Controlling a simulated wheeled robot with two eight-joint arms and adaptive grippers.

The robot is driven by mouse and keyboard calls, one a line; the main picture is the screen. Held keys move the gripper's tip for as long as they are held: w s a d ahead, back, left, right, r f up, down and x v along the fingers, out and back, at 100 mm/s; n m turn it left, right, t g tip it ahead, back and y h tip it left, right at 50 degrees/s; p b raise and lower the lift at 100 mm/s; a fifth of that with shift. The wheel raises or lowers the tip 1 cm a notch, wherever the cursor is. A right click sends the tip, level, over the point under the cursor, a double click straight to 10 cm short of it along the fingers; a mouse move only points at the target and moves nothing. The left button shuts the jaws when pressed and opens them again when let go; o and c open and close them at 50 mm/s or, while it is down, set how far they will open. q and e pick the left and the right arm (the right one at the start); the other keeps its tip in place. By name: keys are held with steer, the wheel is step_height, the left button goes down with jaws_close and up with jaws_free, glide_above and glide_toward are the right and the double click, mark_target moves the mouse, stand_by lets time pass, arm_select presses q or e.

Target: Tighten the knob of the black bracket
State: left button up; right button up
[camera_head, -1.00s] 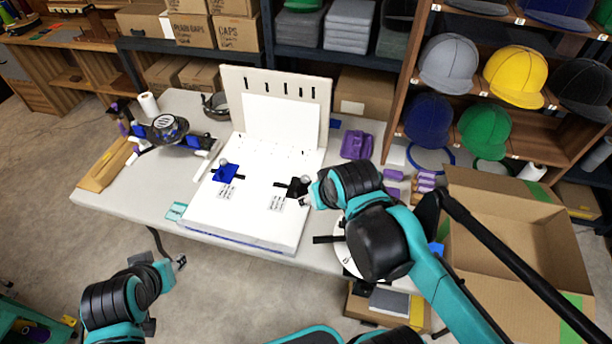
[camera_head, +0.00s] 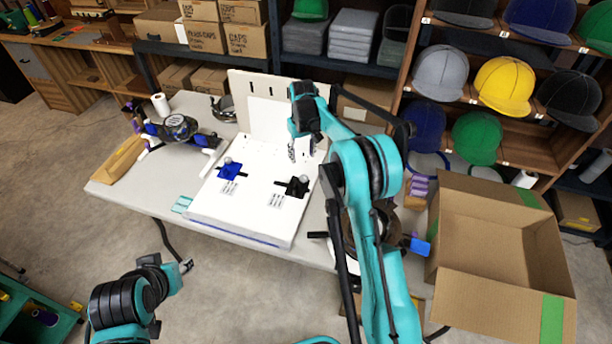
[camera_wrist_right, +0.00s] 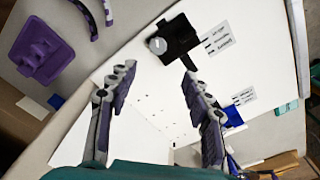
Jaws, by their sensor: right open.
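The black bracket (camera_head: 296,188) sits on the right part of the white board (camera_head: 240,212), and its grey round knob shows on its upper end. In the right wrist view the black bracket (camera_wrist_right: 180,38) is near the top, with the grey knob (camera_wrist_right: 158,46) at its left. A blue bracket (camera_head: 229,171) sits on the board's left part. My right gripper (camera_head: 300,153) is above the back of the board, beyond the black bracket and apart from it. In the wrist view its fingers (camera_wrist_right: 155,85) are spread and empty. My left gripper (camera_head: 185,266) is off the table's front edge; its jaws are too small to read.
An upright white panel (camera_head: 262,105) stands at the board's back. A purple part (camera_wrist_right: 42,50) shows in the wrist view. An open cardboard box (camera_head: 500,240) stands right of the table. A headband-like device (camera_head: 178,130) and a paper roll (camera_head: 161,105) are at the left.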

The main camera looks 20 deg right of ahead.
glide_above(303, 176)
steer(key=shift+g, duration=0.3)
step_height(303, 176, down, 4)
steer(key=shift+f, duration=0.1)
step_height(303, 176, down, 8)
steer(key=b, duration=0.2)
steer(key=shift+r+b, duration=0.2)
steer(key=shift+b, duration=0.15)
arm_select(q)
steer(key=shift+s+d+f, duration=0.1)
steer(key=shift+s+f, duration=0.1)
steer(key=shift+f, duration=0.4)
steer(key=shift+s+f, duration=0.15)
steer(key=shift+f, duration=0.45)
arm_select(e)
jaws_close()
